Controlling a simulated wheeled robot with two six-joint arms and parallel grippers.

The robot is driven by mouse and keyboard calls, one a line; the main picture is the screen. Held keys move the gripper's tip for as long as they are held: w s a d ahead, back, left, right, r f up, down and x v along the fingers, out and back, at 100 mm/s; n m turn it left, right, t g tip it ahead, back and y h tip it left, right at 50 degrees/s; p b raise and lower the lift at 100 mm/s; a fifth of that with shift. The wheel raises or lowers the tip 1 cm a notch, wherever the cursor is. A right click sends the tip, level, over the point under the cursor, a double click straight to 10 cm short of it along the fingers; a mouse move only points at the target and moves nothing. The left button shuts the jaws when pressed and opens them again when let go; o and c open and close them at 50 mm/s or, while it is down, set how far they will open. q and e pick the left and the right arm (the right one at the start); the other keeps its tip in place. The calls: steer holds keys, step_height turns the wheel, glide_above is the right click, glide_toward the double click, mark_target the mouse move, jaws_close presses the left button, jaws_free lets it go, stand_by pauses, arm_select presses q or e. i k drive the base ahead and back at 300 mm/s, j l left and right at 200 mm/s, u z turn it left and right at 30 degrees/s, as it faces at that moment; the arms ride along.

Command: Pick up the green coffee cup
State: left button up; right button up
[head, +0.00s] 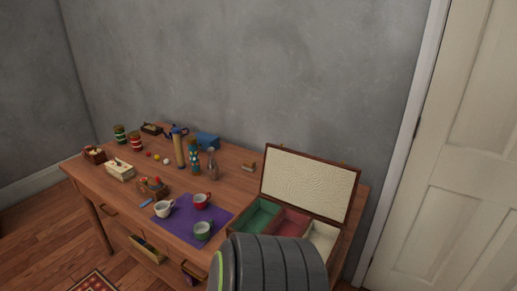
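The green coffee cup (202,231) sits on the purple mat (183,221) near the front edge of the wooden table. It looks upright. A white cup (163,209) is to its left and a red cup (201,201) is behind it, both also on the mat. A large dark ribbed part, seemingly one of my arm links, rises from the bottom edge to the right of the green cup. Neither of my grippers shows in the head view.
An open case (308,183) with coloured compartments stands at the table's right end, its front partly hidden. Bottles, jars, boxes and a basket (94,155) fill the back and left. A drawer (146,249) below the tabletop appears pulled out.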

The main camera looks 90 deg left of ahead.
mark_target(201, 229)
steer(key=i+u, duration=0.25)
steer(key=u, duration=0.15)
steer(key=i+u, duration=0.2)
steer(key=u, duration=0.15)
steer(key=i+l+u, duration=0.2)
steer(key=u, duration=0.2)
